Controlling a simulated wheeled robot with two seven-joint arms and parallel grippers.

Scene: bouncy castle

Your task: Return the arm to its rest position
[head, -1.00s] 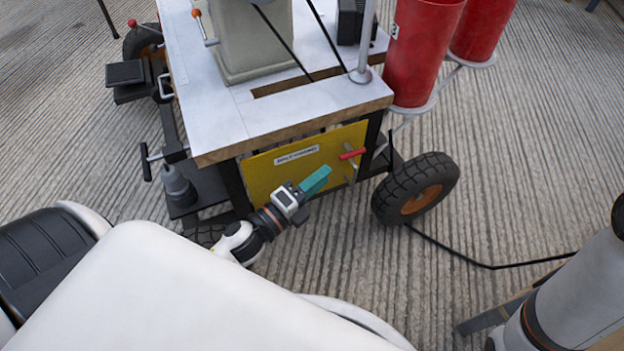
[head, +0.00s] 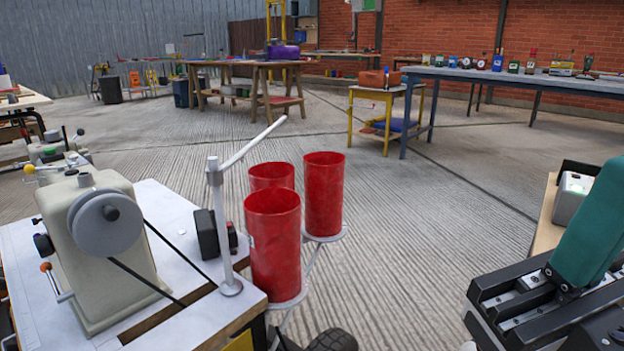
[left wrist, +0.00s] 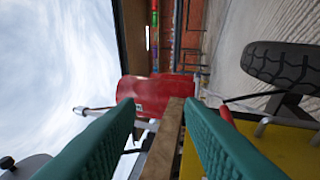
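My left gripper (left wrist: 160,104) shows in the left wrist view as two teal fingers, spread apart with nothing held between them. Beyond them are the cart's wooden edge (left wrist: 165,145) and a red bucket (left wrist: 150,93). The cart's yellow panel (left wrist: 265,150) and a red handle (left wrist: 227,115) lie to the right of the fingers. The left arm is out of the head view. At the right of the head view my right gripper (head: 590,235) shows a teal finger on a black body, partly cut off; its opening cannot be told.
A cart with a white top (head: 170,215) stands at the lower left of the head view, carrying a grey machine (head: 105,255). A wooden table (head: 245,68) and blue bench (head: 500,76) stand far back. Concrete floor lies open between.

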